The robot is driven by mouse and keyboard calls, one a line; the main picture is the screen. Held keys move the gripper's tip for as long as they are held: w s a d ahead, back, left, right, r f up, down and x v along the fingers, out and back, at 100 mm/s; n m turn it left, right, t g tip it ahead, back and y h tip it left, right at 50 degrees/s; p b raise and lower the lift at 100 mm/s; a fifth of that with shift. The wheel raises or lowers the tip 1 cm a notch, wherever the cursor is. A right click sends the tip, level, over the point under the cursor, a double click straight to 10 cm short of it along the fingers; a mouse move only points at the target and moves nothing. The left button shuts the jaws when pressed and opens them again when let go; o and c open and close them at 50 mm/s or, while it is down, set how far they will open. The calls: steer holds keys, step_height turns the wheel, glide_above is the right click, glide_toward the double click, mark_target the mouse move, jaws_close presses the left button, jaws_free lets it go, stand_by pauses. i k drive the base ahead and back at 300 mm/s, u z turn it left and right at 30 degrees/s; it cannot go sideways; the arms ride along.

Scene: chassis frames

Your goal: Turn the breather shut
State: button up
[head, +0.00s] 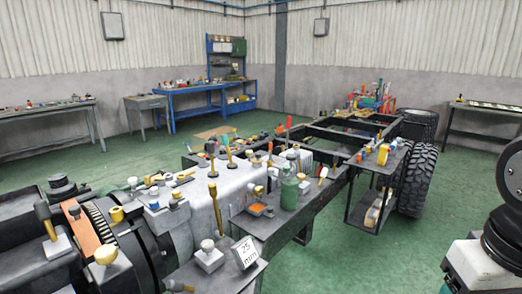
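A truck chassis (318,200) fills the middle, with a grey gearbox-like housing (202,196) at its near left end. Several knobs and capped fittings stand on and around the housing: a brass knob (106,254) at the front left, a pale round knob on a grey block (208,258), and a yellow ring-shaped cap (116,214). I cannot tell which of them is the breather, or whether it is open or shut. My gripper is not in view.
Black wheels (418,180) stand at the right. A blue workbench (212,103) is at the back. Green floor (400,255) is clear at the front right.

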mark_target(249, 152)
steer(key=u, duration=0.2)
steer(key=k, duration=0.3)
steer(key=z, duration=1)
steer(key=i, duration=2.95)
steer(key=u, duration=1.35)
steer(key=i, duration=0.85)
steer(key=u, duration=0.95)
steer(key=i, duration=0.25)
steer(key=u, duration=0.25)
